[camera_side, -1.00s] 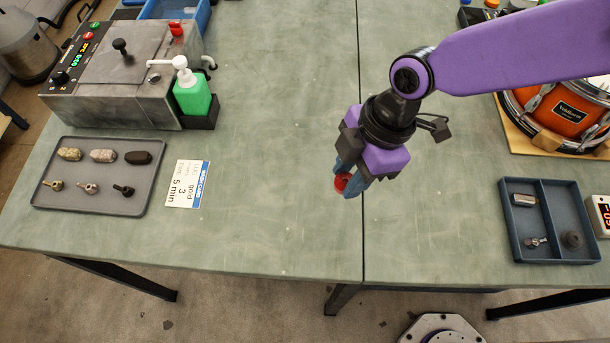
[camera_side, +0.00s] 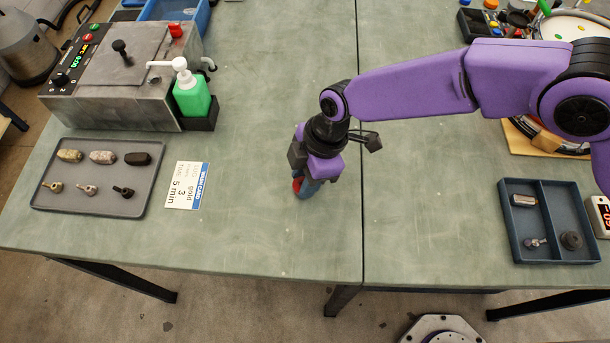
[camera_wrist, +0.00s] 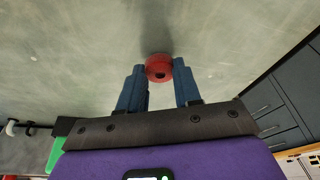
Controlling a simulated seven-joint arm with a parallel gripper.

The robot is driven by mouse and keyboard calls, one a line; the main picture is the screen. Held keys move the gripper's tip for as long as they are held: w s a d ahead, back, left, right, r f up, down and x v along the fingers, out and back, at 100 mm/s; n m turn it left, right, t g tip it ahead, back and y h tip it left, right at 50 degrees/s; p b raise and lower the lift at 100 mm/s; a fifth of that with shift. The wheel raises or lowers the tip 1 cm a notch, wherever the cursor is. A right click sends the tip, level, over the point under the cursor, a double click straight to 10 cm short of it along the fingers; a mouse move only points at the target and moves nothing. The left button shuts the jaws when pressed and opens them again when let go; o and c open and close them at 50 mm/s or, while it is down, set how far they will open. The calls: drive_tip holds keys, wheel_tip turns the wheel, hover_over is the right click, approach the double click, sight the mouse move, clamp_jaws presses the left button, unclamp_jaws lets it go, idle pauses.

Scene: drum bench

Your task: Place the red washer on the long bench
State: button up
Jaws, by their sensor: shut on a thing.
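The red washer (camera_wrist: 158,66) is between the blue fingertips of my gripper (camera_wrist: 160,85) in the wrist view, with its hole showing. In the side view the red washer (camera_side: 297,184) shows partly at the left of my gripper (camera_side: 304,190), partly hidden by the fingers. My gripper points down, low over the green bench top (camera_side: 270,235), left of the seam between two bench tops. Whether the washer touches the surface is hard to tell.
Left of my gripper are a white card (camera_side: 186,185), a grey tray (camera_side: 147,195) with several small parts, and a green bottle (camera_side: 192,95) beside a metal machine (camera_side: 120,75). A blue divided tray (camera_side: 548,250) is at the right. The bench around my gripper is clear.

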drive_tip(key=shift+f, duration=0.3)
drive_tip(key=shift+f, duration=0.2)
drive_tip(key=o, duration=1.1)
drive_tip(key=v, duration=1.7)
drive_tip(key=shift+s+a+r, duration=0.1)
drive_tip(key=shift+a+r, duration=0.1)
drive_tip(key=shift+r, duration=0.1)
